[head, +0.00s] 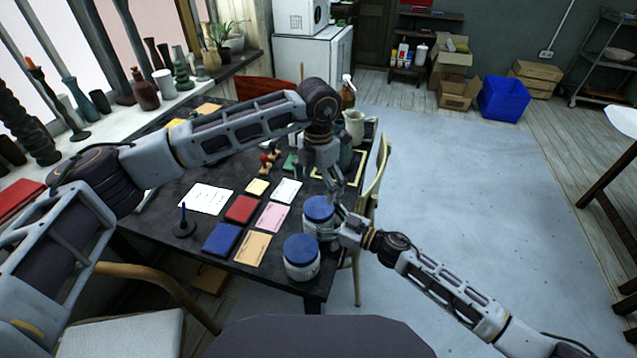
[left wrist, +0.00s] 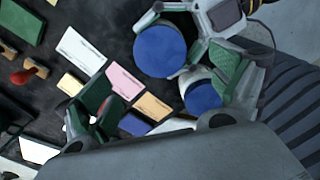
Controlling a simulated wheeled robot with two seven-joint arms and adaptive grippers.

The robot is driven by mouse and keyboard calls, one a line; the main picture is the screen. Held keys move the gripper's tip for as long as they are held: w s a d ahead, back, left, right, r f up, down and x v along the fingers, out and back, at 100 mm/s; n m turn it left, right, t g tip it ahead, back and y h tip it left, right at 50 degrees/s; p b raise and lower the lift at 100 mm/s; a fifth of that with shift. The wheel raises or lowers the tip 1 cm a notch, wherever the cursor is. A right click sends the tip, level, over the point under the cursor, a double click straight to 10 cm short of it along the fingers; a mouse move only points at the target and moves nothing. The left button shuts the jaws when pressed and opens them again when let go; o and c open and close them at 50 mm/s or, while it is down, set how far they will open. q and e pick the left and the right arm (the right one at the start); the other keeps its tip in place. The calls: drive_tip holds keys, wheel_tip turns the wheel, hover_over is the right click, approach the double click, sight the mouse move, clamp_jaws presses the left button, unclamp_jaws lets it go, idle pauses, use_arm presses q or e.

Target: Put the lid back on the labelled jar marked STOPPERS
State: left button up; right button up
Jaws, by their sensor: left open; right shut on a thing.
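Two white jars with blue tops stand at the table's near right corner. The far jar (head: 318,233) shows its blue top (left wrist: 160,50) large in the left wrist view. The near jar (head: 301,270) also shows there, with its blue top (left wrist: 205,96) partly hidden by a finger. No label is readable, so I cannot tell which is STOPPERS. My right gripper (head: 333,222) is shut on the far jar from the right; its exact contact on body or lid is unclear. My left gripper (head: 333,187) is open and empty, pointing down above and behind the far jar.
Coloured cards and tiles, including a pink card (head: 272,218) and a blue tile (head: 222,239), lie left of the jars. A dark spindle stand (head: 185,226) is farther left.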

sight(319, 207)
use_arm(q)
drive_tip(key=shift+n, duration=0.5)
drive_tip(key=shift+f, duration=0.1)
drive_tip(key=shift+f, duration=3.95)
drive_tip(key=c, duration=1)
drive_tip(key=shift+m, duration=0.8)
drive_tip(key=shift+c, duration=0.2)
drive_tip(key=o, duration=1.2)
